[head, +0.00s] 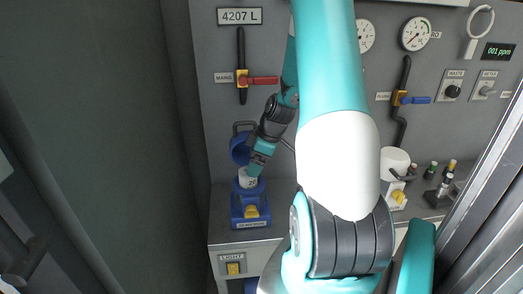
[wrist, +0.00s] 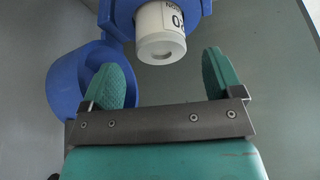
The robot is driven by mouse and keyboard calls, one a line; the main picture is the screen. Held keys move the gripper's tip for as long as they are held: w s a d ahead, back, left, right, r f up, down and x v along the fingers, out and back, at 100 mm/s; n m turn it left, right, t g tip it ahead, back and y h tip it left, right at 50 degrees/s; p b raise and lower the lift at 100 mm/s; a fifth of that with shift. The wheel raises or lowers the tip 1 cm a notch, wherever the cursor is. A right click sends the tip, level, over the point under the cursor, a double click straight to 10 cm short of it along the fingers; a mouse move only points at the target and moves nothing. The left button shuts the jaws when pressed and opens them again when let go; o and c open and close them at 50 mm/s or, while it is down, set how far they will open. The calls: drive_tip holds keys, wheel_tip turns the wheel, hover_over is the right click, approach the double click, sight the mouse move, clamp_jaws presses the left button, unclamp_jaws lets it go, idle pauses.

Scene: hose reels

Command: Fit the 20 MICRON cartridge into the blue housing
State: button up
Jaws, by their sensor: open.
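The blue housing (head: 251,208) stands on the grey bench at the left, with its blue lid (head: 240,149) swung open behind it. The white cartridge (head: 247,180) sits upright in the housing's mouth, its top end sticking out above the rim. In the wrist view, the cartridge (wrist: 161,35) shows a label partly reading "20" and "MICRON", inside the blue rim (wrist: 122,16); the lid (wrist: 70,82) is at left. My gripper (wrist: 168,80) is open and empty, its green fingertips just off the cartridge's end. How deep the cartridge sits is hidden.
A yellow valve (head: 251,211) is on the housing's front. A white housing (head: 395,163) and several small bottles (head: 440,180) stand at the right of the bench. A red-handled mains valve (head: 258,80) is on the wall above. My arm hides the bench's middle.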

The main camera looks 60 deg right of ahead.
drive_tip(key=v, duration=0.7)
drive_tip(key=w+a+r+n+g+y, duration=0.1)
drive_tip(key=a+r, duration=0.3)
drive_tip(key=a, duration=0.9)
drive_tip(key=w+a+r+g+y, duration=0.1)
drive_tip(key=a+r, duration=0.2)
drive_tip(key=a, duration=1)
drive_tip(key=s+a+r+g, duration=0.2)
drive_tip(key=s+a+r, duration=0.1)
drive_tip(key=s+a, duration=1)
drive_tip(key=shift+a+b, duration=0.35)
drive_tip(key=shift+a, duration=0.6)
